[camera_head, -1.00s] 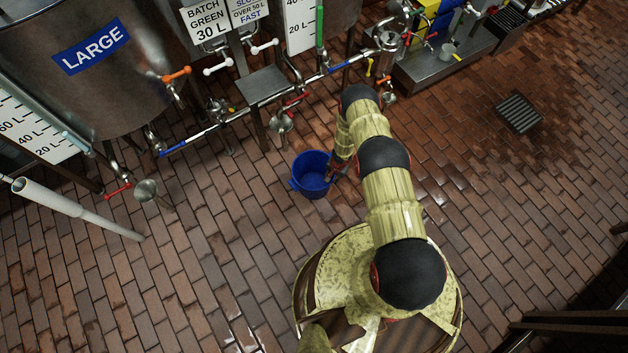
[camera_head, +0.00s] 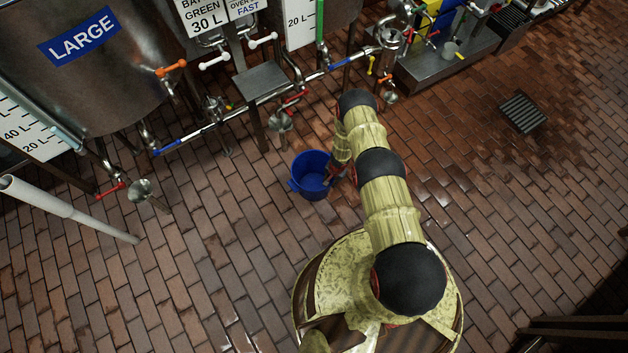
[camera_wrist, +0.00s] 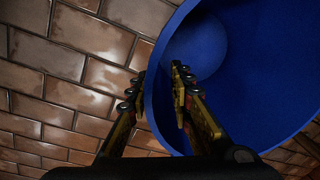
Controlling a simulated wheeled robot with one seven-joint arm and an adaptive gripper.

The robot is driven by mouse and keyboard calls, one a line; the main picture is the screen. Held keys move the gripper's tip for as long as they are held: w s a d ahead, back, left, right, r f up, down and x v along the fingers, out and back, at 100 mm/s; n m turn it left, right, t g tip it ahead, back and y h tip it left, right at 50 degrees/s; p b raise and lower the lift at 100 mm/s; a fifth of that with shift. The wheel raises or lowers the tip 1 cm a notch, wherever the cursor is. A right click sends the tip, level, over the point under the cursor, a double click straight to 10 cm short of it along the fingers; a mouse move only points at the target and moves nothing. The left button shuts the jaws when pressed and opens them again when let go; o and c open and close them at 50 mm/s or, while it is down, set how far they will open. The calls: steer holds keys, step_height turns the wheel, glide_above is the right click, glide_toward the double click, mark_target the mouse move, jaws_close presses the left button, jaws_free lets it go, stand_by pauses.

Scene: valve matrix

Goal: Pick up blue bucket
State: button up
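The blue bucket (camera_head: 310,180) stands upright on the brick floor, in front of the valve pipes and to the left of my arm in the head view. My gripper (camera_head: 336,172) is at the bucket's right side there, partly hidden by my arm. In the wrist view the bucket (camera_wrist: 250,80) fills the right half, with its rim curving down the middle. My gripper (camera_wrist: 160,78) straddles the rim, one finger outside and one inside. A gap shows between the fingertips, and the inner finger looks apart from the wall. The bucket's handle cannot be made out.
Pipes with coloured valve handles and funnels run behind the bucket. A metal funnel (camera_head: 280,122) hangs just above and left of it. A large tank (camera_head: 85,80) stands at upper left, with a white pipe (camera_head: 60,205) below. Brick floor is clear left and right; a drain grate (camera_head: 523,113) lies right.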

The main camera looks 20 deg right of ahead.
jaws_close()
stand_by(0.9)
